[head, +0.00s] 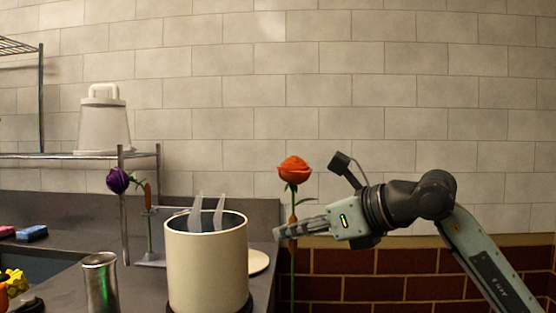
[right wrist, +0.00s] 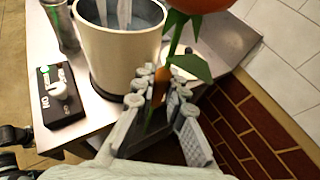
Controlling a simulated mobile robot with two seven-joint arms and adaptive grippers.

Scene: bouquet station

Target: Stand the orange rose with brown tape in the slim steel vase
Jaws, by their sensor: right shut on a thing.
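The orange rose (head: 294,168) is upright, its bloom above my right gripper (head: 280,233). That gripper is shut on its stem, around the brown tape (right wrist: 161,82). In the right wrist view the bloom (right wrist: 203,4) is cut by the top edge, and green leaves sit just below it. The lower stem hangs down past the fingers, beside the counter's right end. The slim steel vase (head: 101,283) stands on the counter left of the cream pot; its lower part also shows in the right wrist view (right wrist: 62,24).
A large cream pot (head: 205,265) with pale utensils inside stands between the rose and the vase. A black switch box (right wrist: 62,100) sits at the counter's front. A purple flower (head: 118,180), a wire shelf and a blue sponge (head: 32,233) are farther left.

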